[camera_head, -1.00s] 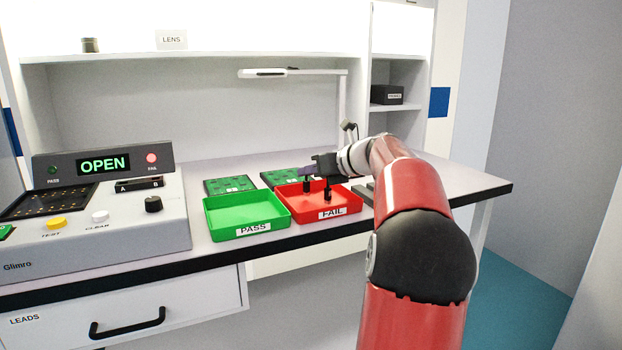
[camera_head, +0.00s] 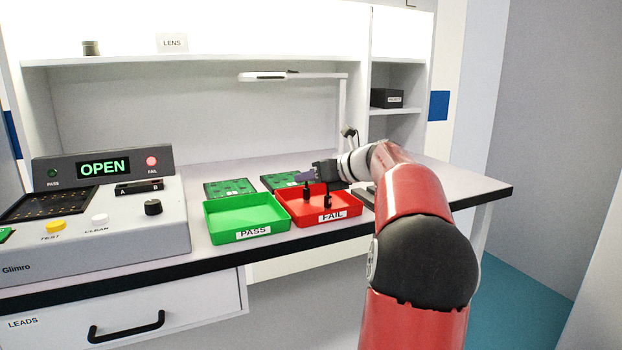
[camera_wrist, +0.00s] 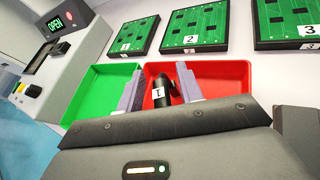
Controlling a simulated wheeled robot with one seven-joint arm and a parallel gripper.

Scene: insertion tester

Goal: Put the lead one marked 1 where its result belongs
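The black lead marked 1 (camera_wrist: 158,92) is in the red FAIL tray (camera_head: 347,208), between my fingers in the wrist view. In the head view two upright black pieces (camera_head: 327,201) show in that tray; I cannot tell whether both belong to this lead. My gripper (camera_wrist: 160,88) is open, its pale purple fingers apart on either side of the lead. In the head view my gripper (camera_head: 312,174) is just above the tray. The tester display (camera_head: 104,169) reads OPEN, and its red FAIL lamp (camera_head: 152,158) is lit.
The green PASS tray (camera_head: 228,234) stands directly left of the red one. Green boards (camera_head: 229,187) lie behind the trays. The tester (camera_head: 160,205) is at the left. A desk lamp (camera_head: 268,74) overhangs the bench, and the LEADS drawer (camera_head: 190,305) is shut.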

